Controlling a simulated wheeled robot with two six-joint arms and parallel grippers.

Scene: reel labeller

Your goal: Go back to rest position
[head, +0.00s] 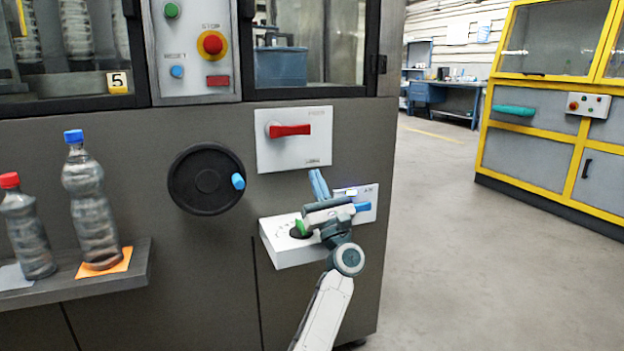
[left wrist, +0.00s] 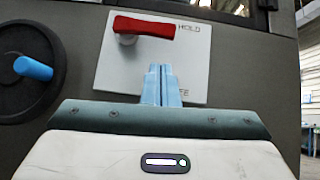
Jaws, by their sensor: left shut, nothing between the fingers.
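My left gripper (head: 318,184) is raised in front of the machine's lower right front, above a white box (head: 287,252) that juts out from the panel. Its two light blue fingers are together and empty, pointing up. In the left wrist view the closed fingers (left wrist: 161,84) lie in front of the white plate (left wrist: 188,62), below the red lever handle (left wrist: 144,27). Whether they touch the plate cannot be told. The lever (head: 290,130) lies level in the head view. My right gripper is not in view.
A black handwheel (head: 205,180) with a blue knob is left of the arm. A green knob (head: 299,228) and a blue handle (head: 362,207) are close to the gripper. Two bottles stand on the shelf (head: 135,272) at left. Open floor (head: 450,250) lies to the right.

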